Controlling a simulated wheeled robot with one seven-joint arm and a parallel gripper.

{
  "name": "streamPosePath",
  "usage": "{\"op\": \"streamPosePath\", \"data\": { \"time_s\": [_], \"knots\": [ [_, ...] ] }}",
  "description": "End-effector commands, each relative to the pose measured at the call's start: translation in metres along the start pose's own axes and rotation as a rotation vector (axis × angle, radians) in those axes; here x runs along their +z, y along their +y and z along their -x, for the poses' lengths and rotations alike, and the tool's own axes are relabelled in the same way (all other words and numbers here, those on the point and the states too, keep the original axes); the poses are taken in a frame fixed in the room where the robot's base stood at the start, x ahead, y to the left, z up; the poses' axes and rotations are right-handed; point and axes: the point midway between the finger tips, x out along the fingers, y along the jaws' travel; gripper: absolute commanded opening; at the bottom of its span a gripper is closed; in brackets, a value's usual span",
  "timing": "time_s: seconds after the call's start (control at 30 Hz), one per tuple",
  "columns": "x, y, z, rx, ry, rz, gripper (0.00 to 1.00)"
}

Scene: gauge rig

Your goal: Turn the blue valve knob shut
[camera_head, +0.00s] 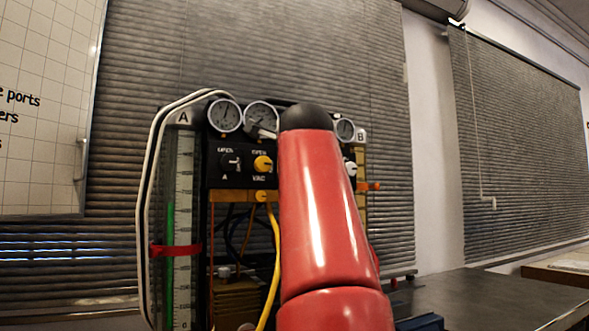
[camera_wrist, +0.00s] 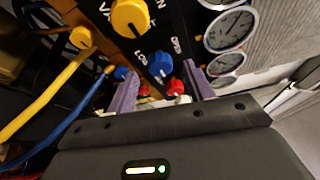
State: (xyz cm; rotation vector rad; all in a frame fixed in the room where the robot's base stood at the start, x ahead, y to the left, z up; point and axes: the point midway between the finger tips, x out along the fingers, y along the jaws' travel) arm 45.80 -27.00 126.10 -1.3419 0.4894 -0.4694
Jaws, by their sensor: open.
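The blue valve knob (camera_wrist: 160,63) shows in the wrist view on the dark panel, with white lettering beside it. My gripper (camera_wrist: 160,72) is open, its two purple-grey fingers reaching toward the panel on either side of the knob in the picture. I cannot tell whether the fingers are level with the knob or short of it; no contact is clear. In the head view my red arm covers both the blue knob and my gripper.
A yellow knob (camera_wrist: 130,15) sits beside the blue one; it also shows in the head view (camera_head: 263,163). Round gauges (camera_wrist: 228,27) line the panel. Red fittings (camera_wrist: 175,87), a yellow hose (camera_wrist: 45,98) and a blue hose (camera_wrist: 75,122) lie close to the fingers.

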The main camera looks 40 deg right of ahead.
Motion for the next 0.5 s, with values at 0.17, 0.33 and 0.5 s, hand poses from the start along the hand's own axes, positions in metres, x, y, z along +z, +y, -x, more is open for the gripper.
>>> {"op": "streamPosePath", "data": {
  "time_s": [0.17, 0.33, 0.5],
  "knots": [
    [0.001, 0.002, 0.031, -0.001, -0.003, -0.001, 0.52],
    [0.001, 0.002, 0.044, 0.001, -0.002, 0.000, 0.52],
    [0.000, 0.001, 0.046, 0.001, -0.001, 0.000, 0.52]
  ]
}}
